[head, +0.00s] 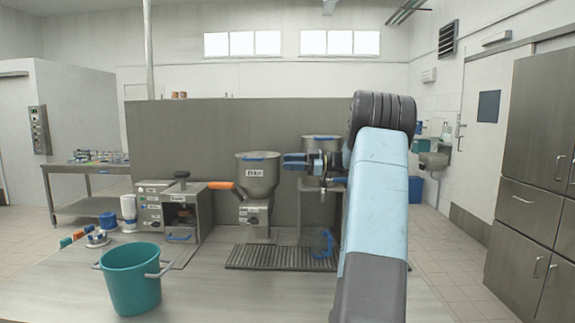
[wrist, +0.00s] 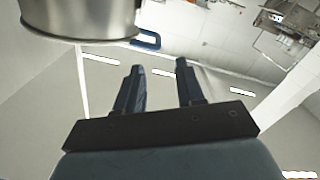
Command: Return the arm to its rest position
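My arm (head: 375,215) reaches up from the lower right of the head view, then bends left at a dark joint. My gripper (head: 286,161) is level and points left, in front of the two steel hoppers. In the wrist view its two dark blue fingers (wrist: 159,66) stand apart with nothing between them, so it is open and empty. Part of a steel vessel (wrist: 80,18) with a blue handle shows at the upper left of the wrist view.
The left hopper (head: 258,175) has an orange handle. The right hopper (head: 321,143) is partly hidden by my gripper. A clear blue-handled jug (head: 321,245) stands on the drip grate (head: 255,257). A green bucket (head: 132,280) is at the front left. Steel cabinets (head: 520,235) line the right.

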